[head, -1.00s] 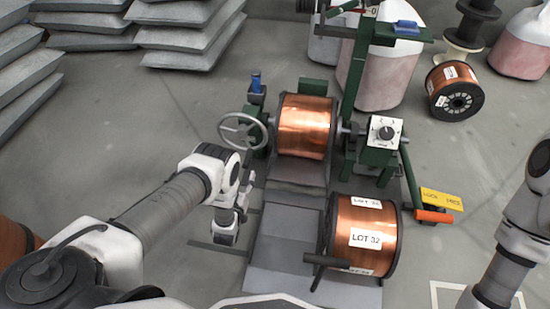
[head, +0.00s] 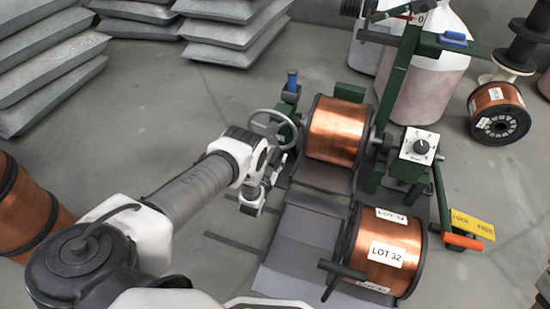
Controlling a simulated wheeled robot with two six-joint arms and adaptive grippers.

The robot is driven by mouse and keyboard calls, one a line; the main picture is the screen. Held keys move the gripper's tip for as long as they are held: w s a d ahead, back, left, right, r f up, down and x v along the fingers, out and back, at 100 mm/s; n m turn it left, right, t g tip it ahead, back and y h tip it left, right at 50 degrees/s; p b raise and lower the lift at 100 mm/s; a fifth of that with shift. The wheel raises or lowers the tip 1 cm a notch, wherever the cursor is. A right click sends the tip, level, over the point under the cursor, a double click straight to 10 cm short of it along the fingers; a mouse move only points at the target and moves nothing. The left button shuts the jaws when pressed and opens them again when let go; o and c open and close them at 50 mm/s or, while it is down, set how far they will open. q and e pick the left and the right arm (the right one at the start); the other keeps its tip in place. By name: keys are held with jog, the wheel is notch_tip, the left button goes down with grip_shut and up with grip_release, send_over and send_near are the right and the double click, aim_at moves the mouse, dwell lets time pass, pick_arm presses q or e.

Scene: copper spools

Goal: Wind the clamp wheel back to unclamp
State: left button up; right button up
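The clamp wheel (head: 255,117), a grey spoked handwheel, is on the left side of the green winding stand (head: 287,103). Its lower part is partly covered by my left wrist. A copper spool (head: 336,131) is held in the stand to the right of the wheel. My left gripper (head: 262,194) is just below the wheel and seems apart from it. Its fingers are small and seen at an angle, so whether they are open is unclear. My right gripper is out of view.
A spool labelled LOT 32 (head: 385,254) rests on the grey ramp (head: 300,240) in front. A dial box (head: 420,146) and an orange-handled lever (head: 463,242) are on the right. Stacked grey sacks (head: 45,75) stand at the back left. Open floor lies left of the stand.

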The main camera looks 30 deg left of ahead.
pick_arm(q)
grip_shut()
jog(key=shift+d, duration=0.1)
